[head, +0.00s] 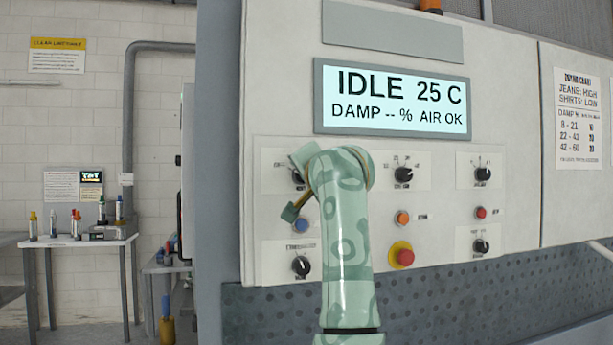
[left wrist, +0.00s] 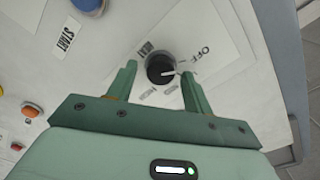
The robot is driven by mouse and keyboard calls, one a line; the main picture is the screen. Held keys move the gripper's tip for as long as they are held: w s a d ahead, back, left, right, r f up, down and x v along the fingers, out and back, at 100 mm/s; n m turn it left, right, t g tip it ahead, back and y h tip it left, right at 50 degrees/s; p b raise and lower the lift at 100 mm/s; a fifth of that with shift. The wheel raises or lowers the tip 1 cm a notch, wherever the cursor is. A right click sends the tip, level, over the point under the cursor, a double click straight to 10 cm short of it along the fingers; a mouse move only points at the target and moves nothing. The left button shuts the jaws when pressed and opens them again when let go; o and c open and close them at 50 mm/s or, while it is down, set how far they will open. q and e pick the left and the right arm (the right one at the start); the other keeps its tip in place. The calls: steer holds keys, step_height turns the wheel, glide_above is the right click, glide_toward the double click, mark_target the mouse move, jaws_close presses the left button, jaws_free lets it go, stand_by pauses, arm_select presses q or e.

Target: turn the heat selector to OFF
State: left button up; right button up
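The heat selector is a round black knob (left wrist: 160,68) with a white pointer line, on a white label plate. In the left wrist view the pointer aims to the right, near a tick by the word OFF (left wrist: 202,53). In the head view the knob (head: 298,176) is partly hidden by my left gripper (head: 297,184). My left gripper (left wrist: 158,72) is open, with one finger on each side of the knob. A gap shows at the left finger; the right fingertip is close to the pointer, and I cannot tell if it touches. My right gripper is not in view.
A blue button (head: 301,225) marked START sits below the knob. Other knobs (head: 403,175), an orange button (head: 402,217) and a red button on yellow (head: 402,255) are to the right. The display (head: 392,98) reads IDLE 25 C. A side table (head: 85,241) stands far left.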

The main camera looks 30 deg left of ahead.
arm_select(q)
steer(key=v, duration=1.6)
steer(key=shift+p, duration=0.35)
steer(key=shift+d+f, duration=0.1)
steer(key=shift+f, duration=0.05)
